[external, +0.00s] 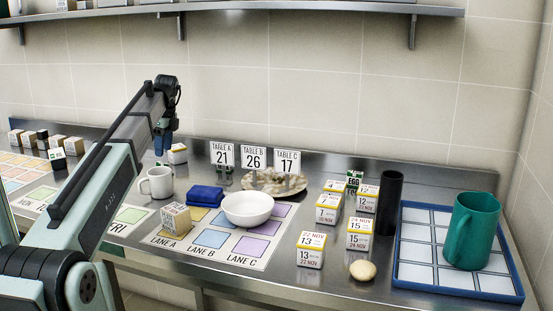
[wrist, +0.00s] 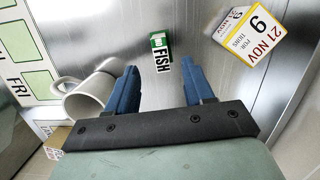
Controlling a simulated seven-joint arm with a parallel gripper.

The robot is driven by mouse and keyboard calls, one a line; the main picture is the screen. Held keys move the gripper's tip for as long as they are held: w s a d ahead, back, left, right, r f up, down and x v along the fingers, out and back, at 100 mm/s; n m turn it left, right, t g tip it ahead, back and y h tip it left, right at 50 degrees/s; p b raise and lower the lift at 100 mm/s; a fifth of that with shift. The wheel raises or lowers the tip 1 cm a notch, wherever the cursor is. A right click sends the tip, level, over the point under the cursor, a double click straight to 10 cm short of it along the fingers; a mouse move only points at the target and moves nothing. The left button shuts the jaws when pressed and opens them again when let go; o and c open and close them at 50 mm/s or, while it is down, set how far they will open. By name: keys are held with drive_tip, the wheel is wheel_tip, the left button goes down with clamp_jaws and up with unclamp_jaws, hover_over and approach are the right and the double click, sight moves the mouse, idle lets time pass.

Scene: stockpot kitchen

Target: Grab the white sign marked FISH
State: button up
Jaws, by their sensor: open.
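The FISH sign (wrist: 161,55) shows in the wrist view as a small white tag with black letters and a green part with a white mark. It stands on the steel counter between and beyond my fingertips, apart from them. My gripper (wrist: 159,68) is open and empty, with one blue finger on each side of the sign in the picture. In the external view my gripper (external: 162,142) hangs above the counter behind the white mug (external: 157,182). I cannot make out the FISH sign in that view.
A white mug (wrist: 92,92) stands left of my fingers. A date box (wrist: 252,32) reading 21 NOV 9 lies to the right. The external view shows a white bowl (external: 247,209), table signs (external: 253,157), an EGG sign (external: 354,179) and a blue tray (external: 402,277) farther right.

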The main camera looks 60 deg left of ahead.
sight(164, 162)
drive_tip(key=shift+s+a+f, duration=0.15)
drive_tip(key=shift+f, duration=1.6)
drive_tip(key=shift+s+a+f, duration=0.15)
drive_tip(key=shift+f, duration=1.6)
clamp_jaws()
